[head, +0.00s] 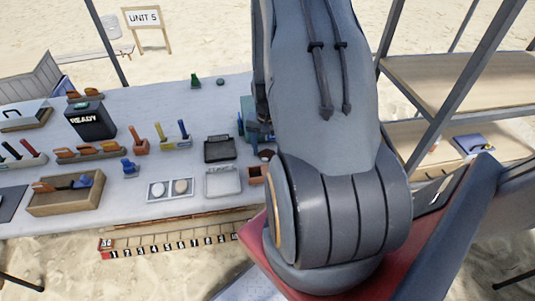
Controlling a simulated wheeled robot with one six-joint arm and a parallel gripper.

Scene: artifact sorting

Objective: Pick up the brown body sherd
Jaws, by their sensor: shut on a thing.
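My gripper (262,137) is over the right part of the white table, mostly hidden behind my grey arm. A small dark brown piece, which looks like the brown body sherd (266,154), shows right at the gripper's lower end. The gripper is shut on it. The fingertips are too small and covered to show the exact hold. I cannot tell whether the sherd is clear of the table.
A small reddish-brown box (256,175) lies just below the gripper, beside a pale tray (223,183) and a dark tray (219,149). Tools, a black READY box (91,120) and a wooden tray (66,198) fill the left. Shelves (455,85) stand at right.

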